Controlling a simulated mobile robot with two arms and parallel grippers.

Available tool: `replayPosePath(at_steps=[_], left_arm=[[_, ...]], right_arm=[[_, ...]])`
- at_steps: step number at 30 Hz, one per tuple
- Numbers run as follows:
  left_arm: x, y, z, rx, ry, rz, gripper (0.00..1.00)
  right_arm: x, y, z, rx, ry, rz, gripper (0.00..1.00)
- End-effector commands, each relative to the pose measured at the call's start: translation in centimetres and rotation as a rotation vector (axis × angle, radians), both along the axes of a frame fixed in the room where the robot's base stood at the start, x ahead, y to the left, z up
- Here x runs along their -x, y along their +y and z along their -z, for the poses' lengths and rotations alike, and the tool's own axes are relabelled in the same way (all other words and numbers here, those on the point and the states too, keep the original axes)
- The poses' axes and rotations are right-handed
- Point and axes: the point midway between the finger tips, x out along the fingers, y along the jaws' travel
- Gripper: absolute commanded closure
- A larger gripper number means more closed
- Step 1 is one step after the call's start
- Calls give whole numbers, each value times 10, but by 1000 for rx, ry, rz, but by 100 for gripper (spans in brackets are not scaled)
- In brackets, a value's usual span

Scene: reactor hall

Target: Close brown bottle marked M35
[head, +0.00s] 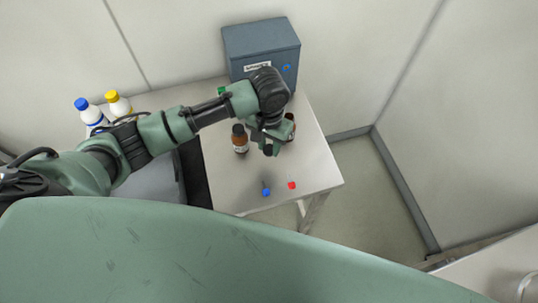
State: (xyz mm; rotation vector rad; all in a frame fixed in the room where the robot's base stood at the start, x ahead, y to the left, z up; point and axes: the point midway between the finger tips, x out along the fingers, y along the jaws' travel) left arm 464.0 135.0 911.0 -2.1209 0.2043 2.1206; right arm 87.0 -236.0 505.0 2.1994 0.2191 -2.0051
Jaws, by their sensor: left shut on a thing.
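A brown bottle (240,142) with a black cap and a pale label stands upright on the white table. A second brown bottle (291,119) stands to the right, partly hidden behind my left gripper; I cannot see whether its mouth is covered. The label lettering is too small to read, so I cannot tell which bottle is M35. My left gripper (269,146) is between the two bottles, pointing down, shut on a small dark thing that looks like a black cap (268,150). My right gripper is out of view.
A blue-grey box device (262,48) stands at the table's back, with a green-topped item (222,91) beside it. A blue item (266,191) and a red item (292,185) lie near the front of the table (230,190). White bottles with blue (90,112) and yellow (118,103) caps stand left.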

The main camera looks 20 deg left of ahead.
Motion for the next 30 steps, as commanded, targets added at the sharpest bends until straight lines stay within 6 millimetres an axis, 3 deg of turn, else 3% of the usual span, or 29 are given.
replayPosePath(at_steps=[6, 12, 18, 29, 30], left_arm=[[-1, -1, -64, 2, -6, 1, 100], [-1, 0, -104, 1, -4, 0, 100], [0, 0, -121, 0, -1, -1, 100], [0, 0, -122, 0, 0, -1, 100], [0, 0, -122, 0, 0, 0, 100]], right_arm=[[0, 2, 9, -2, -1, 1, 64], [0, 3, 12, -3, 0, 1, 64], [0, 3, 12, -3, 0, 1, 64], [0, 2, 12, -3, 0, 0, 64], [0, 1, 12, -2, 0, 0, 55]])
